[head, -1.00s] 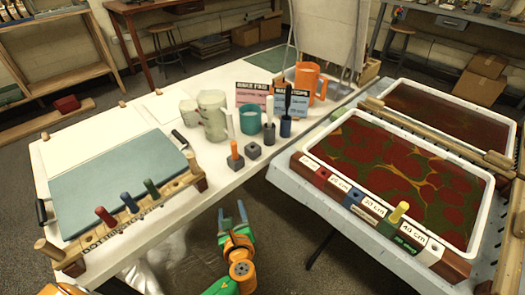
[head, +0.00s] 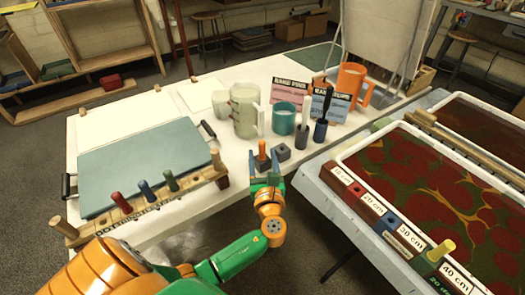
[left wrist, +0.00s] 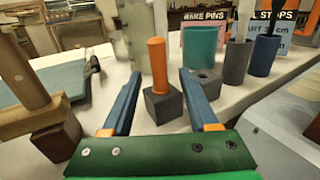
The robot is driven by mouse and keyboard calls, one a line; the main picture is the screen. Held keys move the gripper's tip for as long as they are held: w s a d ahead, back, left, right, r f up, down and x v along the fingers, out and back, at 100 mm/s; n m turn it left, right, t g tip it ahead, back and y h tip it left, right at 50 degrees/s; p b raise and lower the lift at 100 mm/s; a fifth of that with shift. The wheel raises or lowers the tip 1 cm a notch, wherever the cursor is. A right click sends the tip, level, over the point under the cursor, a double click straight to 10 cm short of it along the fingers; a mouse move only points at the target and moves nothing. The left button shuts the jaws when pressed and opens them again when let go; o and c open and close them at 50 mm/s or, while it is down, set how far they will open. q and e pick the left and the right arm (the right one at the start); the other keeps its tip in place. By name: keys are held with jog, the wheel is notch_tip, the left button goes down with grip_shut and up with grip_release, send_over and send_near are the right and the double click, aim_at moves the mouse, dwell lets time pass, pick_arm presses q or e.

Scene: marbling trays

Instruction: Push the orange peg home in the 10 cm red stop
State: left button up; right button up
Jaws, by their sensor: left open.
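The orange peg (head: 262,149) stands upright in a small grey block (head: 257,164) on the white table; it also shows in the left wrist view (left wrist: 158,62). My left gripper (head: 265,172) is open, with its blue fingers to either side of the peg and block as seen from the wrist. I see no contact with the peg. The red stop (head: 357,191) sits on the near rail of the right tray, beside the 10 cm label (head: 341,175). Its dark hole looks empty. My right gripper is out of view.
A blue stop (head: 392,219) and a green stop (head: 430,263) with a yellow peg (head: 440,250) share the rail. A second grey block (head: 283,152), cups and a jug (head: 245,112) stand behind the peg. A rack with coloured pegs (head: 148,199) is at left.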

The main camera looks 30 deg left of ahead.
pick_arm(q)
jog(key=shift+w+a+f, duration=0.15)
jog(key=shift+w+a, duration=0.3)
jog(key=shift+w, duration=0.1)
jog(key=shift+s, duration=0.1)
grip_shut()
